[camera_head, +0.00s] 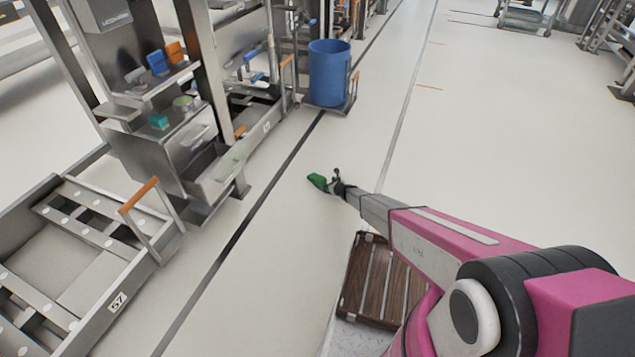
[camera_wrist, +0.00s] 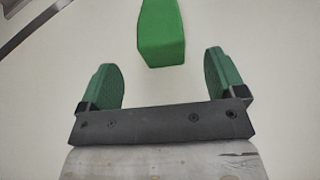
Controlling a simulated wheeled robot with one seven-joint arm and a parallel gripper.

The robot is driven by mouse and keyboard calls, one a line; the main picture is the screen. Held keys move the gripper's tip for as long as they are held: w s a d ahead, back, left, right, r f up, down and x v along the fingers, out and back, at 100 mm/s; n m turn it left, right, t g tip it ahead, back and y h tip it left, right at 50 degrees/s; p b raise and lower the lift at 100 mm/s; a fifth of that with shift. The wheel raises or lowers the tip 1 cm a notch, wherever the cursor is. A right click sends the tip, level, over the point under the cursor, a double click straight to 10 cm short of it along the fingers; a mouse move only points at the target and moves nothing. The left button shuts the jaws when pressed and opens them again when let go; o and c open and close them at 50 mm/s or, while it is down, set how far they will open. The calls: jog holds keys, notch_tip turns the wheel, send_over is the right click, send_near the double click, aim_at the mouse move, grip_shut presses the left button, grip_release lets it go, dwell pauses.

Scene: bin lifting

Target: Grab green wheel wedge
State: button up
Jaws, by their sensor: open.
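The green wheel wedge (camera_wrist: 161,35) lies on the pale floor at the top middle of the wrist view. Its far end is cut off by the frame's edge. In the head view the wedge (camera_head: 317,181) is a small green shape at my arm's tip, near the picture's middle. My gripper (camera_wrist: 160,76) is open and empty, with green pads on both fingers. The wedge lies just ahead of the gap between the fingers, roughly centred, with no visible contact. In the head view my gripper (camera_head: 336,182) is small and dark, just right of the wedge.
A metal rack (camera_head: 160,110) and a low metal cart (camera_head: 75,250) with an orange handle stand at left. A blue barrel (camera_head: 329,75) stands further back. A brown slatted crate (camera_head: 375,285) is below my arm. The floor around the wedge is clear.

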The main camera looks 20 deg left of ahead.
aim_at(324, 182)
jog(key=shift+x, duration=3.6)
jog(key=c, duration=1.2)
